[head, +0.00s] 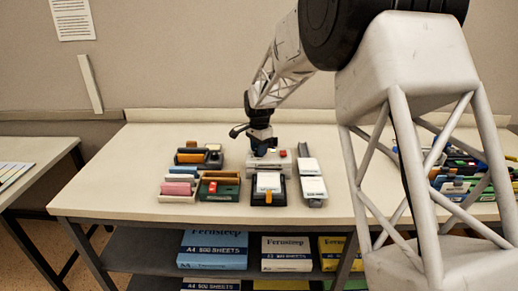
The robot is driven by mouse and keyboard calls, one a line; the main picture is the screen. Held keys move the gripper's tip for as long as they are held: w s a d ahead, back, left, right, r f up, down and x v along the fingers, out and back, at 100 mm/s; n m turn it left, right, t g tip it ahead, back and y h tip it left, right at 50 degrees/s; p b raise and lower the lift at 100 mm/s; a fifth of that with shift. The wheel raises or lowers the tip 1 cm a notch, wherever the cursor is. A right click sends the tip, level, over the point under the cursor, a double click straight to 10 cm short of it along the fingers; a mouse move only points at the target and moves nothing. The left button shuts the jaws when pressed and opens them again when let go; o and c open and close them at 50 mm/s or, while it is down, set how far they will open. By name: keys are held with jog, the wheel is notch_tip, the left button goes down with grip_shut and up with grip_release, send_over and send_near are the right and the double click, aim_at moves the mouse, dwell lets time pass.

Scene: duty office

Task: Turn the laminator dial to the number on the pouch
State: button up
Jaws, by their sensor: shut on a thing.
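A small pale grey machine, which looks like the laminator (268,164), stands near the middle of the table. A red piece shows on its right top. My gripper (262,149) points down onto the top of this machine, left of the red piece, and is shut. The dial is hidden under my gripper, and no dial numbers can be read. In front of the machine is a black holder (257,197) with a white sheet or card (268,182) and an orange tab. I cannot tell whether this card is the pouch, and no number on it is readable.
Trays with coloured items (178,188) and a green box (224,193) stand left of the machine. A long grey device (313,190) is close on its right. Several coloured objects (458,165) sit at far right, partly behind my arm. Paper packs (214,249) lie below.

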jog(key=shift+m, duration=0.5)
jog(key=o, duration=0.9)
jog(key=shift+r, duration=3.9)
